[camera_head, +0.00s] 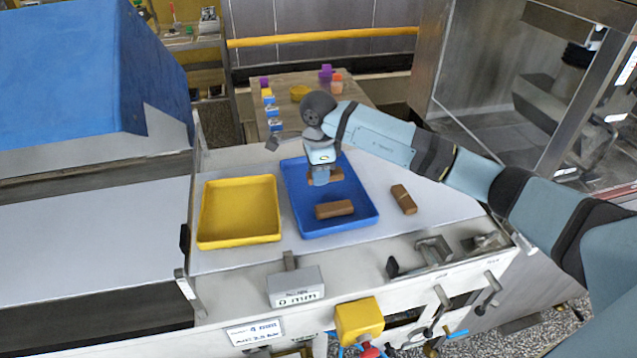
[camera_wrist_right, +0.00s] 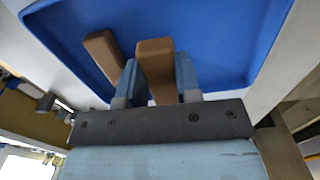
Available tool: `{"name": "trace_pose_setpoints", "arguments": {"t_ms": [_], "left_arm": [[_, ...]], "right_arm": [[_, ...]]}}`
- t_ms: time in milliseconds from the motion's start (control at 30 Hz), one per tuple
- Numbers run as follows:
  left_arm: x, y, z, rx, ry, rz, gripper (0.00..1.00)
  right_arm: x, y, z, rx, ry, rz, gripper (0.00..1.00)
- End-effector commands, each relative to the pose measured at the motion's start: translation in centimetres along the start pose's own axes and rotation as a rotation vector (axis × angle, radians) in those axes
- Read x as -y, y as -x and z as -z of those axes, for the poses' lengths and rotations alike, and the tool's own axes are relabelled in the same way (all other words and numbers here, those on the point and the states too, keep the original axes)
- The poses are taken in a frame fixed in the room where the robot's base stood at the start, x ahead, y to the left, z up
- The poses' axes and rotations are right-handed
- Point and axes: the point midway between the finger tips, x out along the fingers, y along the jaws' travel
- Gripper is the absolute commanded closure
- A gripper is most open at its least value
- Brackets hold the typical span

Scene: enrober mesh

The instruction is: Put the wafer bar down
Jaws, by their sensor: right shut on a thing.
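My right gripper (camera_head: 320,182) is inside the outline of the blue tray (camera_head: 363,225), over its far part, pointing down. It is shut on a brown wafer bar (camera_head: 338,174). In the right wrist view this wafer bar (camera_wrist_right: 155,62) sits between the two fingers (camera_wrist_right: 157,88), with blue tray floor (camera_wrist_right: 215,35) behind it. I cannot tell whether the bar touches the floor. A second brown bar (camera_head: 334,209) lies in the near part of the blue tray, apart from the held one. My left gripper is not in view.
A third brown bar (camera_head: 403,199) lies on the pale worktop right of the blue tray. An empty yellow tray (camera_head: 205,240) stands to the left. A grey block with a label (camera_head: 296,287) is at the front edge. A table with small colored items (camera_head: 300,92) stands behind.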

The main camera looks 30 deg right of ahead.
Motion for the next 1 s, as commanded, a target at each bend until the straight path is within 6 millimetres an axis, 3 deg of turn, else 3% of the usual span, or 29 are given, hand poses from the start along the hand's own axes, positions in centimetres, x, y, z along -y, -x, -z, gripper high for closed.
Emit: {"name": "trace_pose_setpoints", "arguments": {"t_ms": [300, 667, 700, 800, 1000], "left_arm": [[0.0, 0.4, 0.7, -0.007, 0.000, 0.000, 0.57], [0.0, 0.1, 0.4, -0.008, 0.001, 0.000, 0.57], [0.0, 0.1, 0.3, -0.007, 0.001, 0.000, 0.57], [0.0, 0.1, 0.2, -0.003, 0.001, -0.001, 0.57], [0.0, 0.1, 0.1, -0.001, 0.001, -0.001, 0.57]], "right_arm": [[-0.1, -4.0, 0.0, 0.000, 0.000, -0.002, 0.82], [0.0, -4.5, 0.0, 0.000, 0.000, 0.000, 0.82], [0.0, -4.5, 0.0, 0.000, 0.000, 0.000, 0.67], [0.0, -4.4, 0.0, 0.000, 0.000, 0.000, 0.44], [0.0, -4.4, 0.0, 0.000, 0.000, 0.000, 0.44]]}}
